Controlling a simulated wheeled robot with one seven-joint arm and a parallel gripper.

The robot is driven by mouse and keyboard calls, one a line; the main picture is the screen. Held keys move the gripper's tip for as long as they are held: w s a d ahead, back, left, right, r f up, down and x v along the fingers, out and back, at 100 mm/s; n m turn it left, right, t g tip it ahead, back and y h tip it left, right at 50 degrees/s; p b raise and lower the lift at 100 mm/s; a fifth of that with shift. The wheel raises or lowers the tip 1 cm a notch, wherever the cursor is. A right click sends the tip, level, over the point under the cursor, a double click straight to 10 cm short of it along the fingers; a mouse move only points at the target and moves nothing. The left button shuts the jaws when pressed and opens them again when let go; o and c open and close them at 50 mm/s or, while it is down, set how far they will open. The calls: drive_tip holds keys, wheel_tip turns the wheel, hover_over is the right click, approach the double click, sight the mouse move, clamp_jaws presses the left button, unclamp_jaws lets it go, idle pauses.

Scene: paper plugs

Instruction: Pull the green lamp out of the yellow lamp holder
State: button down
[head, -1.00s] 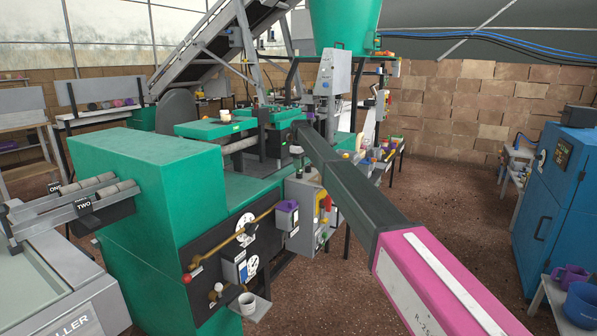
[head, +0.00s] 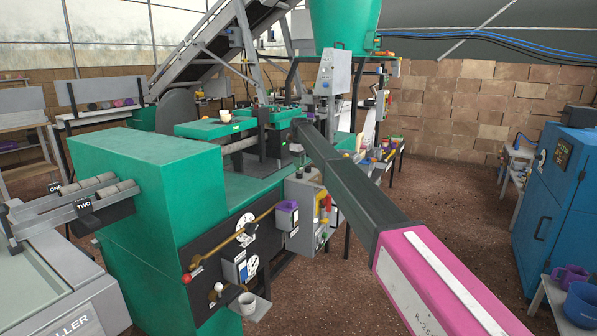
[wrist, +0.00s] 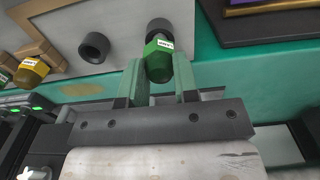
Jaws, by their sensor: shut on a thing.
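In the wrist view, my gripper (wrist: 161,70) has its two green fingers shut on the sides of the green lamp (wrist: 158,62), a faceted plug with a small white label. Just behind the lamp is a dark round socket (wrist: 158,27) on a grey panel. The lamp partly overlaps its lower edge; I cannot tell whether its base is still inside. A yellow lamp (wrist: 31,71) with a white label sits at the left. No socket looks yellow. In the head view, my gripper's fingers and the lamp cannot be made out at the arm's far end.
An empty dark socket (wrist: 95,45) is on the panel between the two lamps. A brown-gold frame (wrist: 38,40) is at the upper left. In the head view, the green machine (head: 150,185) stands left of my arm, and a blue cabinet (head: 560,190) stands at the right.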

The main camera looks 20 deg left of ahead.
drive_tip(key=shift+r, duration=1.3)
drive_tip(key=shift+r, duration=1.4)
